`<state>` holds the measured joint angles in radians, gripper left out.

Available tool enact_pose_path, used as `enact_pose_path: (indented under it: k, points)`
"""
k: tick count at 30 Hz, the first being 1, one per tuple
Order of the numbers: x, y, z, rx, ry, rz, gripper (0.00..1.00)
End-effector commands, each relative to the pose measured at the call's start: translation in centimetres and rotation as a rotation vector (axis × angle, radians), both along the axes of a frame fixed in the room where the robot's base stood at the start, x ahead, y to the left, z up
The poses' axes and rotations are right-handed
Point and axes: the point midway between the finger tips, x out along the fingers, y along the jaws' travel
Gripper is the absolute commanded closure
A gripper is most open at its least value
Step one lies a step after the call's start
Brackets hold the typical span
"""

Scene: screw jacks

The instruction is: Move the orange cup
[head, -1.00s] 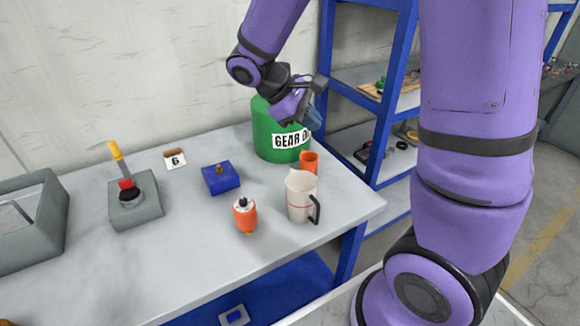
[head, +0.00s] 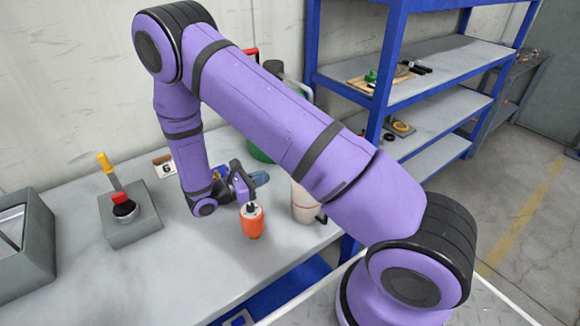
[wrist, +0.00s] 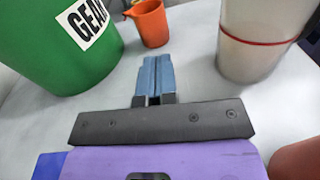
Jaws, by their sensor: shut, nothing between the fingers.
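The orange cup (wrist: 152,26) stands on the table in the wrist view, beyond my fingertips and slightly left of them, with a small spout on its left side. In the head view my arm hides it. My gripper (wrist: 154,64) is shut and empty, its two blue fingers together and pointing toward the cup, with a gap of bare table between. In the head view my gripper (head: 260,179) is low over the table, just behind the orange bottle.
A green gear oil drum (wrist: 60,45) stands left of my fingers. A white pitcher (wrist: 250,42) with a red line stands right of them. An orange bottle (head: 252,222) is close to my gripper. A grey box with a yellow-handled lever (head: 130,225) stands left.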

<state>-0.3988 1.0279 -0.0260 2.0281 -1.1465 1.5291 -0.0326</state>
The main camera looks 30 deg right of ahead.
Motion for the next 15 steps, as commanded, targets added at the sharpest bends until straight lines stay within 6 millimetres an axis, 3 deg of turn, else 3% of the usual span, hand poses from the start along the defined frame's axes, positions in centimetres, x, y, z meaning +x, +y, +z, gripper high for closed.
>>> enact_pose_path:
  k: [6,11,15]
  points:
    - [0.1,0.4,-2.7,-0.053,0.051,0.064,1.0]
    - [0.1,-0.3,-2.9,-0.059,0.056,0.069,1.0]
    - [0.2,-2.0,-2.9,-0.058,0.056,0.067,1.0]
